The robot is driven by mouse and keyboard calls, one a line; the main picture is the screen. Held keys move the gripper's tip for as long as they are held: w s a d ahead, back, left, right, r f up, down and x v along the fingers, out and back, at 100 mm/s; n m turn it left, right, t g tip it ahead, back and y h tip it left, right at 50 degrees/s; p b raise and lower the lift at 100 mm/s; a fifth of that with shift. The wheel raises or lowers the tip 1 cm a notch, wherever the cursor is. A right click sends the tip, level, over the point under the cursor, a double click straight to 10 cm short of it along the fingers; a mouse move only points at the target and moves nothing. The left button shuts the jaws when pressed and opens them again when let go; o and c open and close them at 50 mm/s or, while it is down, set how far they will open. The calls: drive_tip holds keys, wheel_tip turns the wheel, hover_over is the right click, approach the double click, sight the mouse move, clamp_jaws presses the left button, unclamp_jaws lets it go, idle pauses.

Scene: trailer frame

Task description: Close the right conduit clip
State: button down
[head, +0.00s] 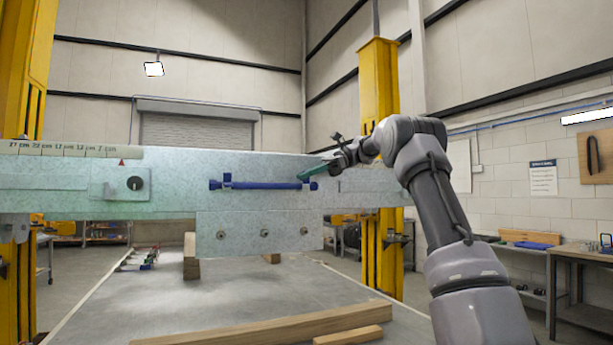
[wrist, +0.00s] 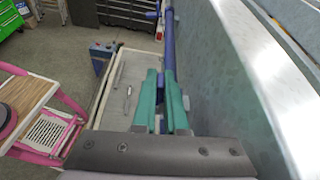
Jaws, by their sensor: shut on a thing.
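A blue conduit (head: 265,185) runs level along the front of the pale galvanized frame beam (head: 170,165). The left conduit clip (head: 227,182) holds its left end. The right conduit clip is at the conduit's right end, mostly hidden behind my teal fingers in the head view. My gripper (head: 312,171) reaches in from the right at this end. In the wrist view, the conduit (wrist: 169,45) leads down to my gripper (wrist: 163,100), whose fingers are closed on a blue part, seemingly the right clip. Whether the clip is latched cannot be seen.
Yellow posts (head: 379,110) stand on both sides. A grey table (head: 200,310) with wooden beams (head: 270,325) lies below. In the wrist view the beam face (wrist: 225,70) is close on the right.

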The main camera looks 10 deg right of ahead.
drive_tip(key=c, duration=1)
unclamp_jaws()
drive_tip(key=shift+o, duration=0.2)
drive_tip(key=shift+d, duration=0.1)
drive_tip(key=v, duration=1)
drive_tip(key=shift+d+r, duration=0.15)
drive_tip(key=shift+d, duration=0.2)
drive_tip(key=shift+a, duration=0.1)
drive_tip(key=s+a+f+n+t+h, duration=0.25)
drive_tip(key=s+a+h, duration=0.2)
drive_tip(key=s, duration=0.35)
drive_tip(key=s+a+f+n+t+h, duration=0.1)
drive_tip(key=s+a+n+h, duration=0.2)
drive_tip(key=s+a, duration=0.35)
drive_tip(key=s+d+f+n+t+h, duration=0.2)
drive_tip(key=s+d+f+t, duration=0.1)
drive_tip(key=s+f, duration=0.5)
drive_tip(key=s+d+f+n+t+h, duration=0.2)
drive_tip(key=s+f, duration=0.6)
drive_tip(key=s, duration=0.7)
drive_tip(key=shift+s+d+f+n+t, duration=0.25)
drive_tip(key=shift+d+f+n+t, duration=0.2)
drive_tip(key=shift+d+n, duration=0.1)
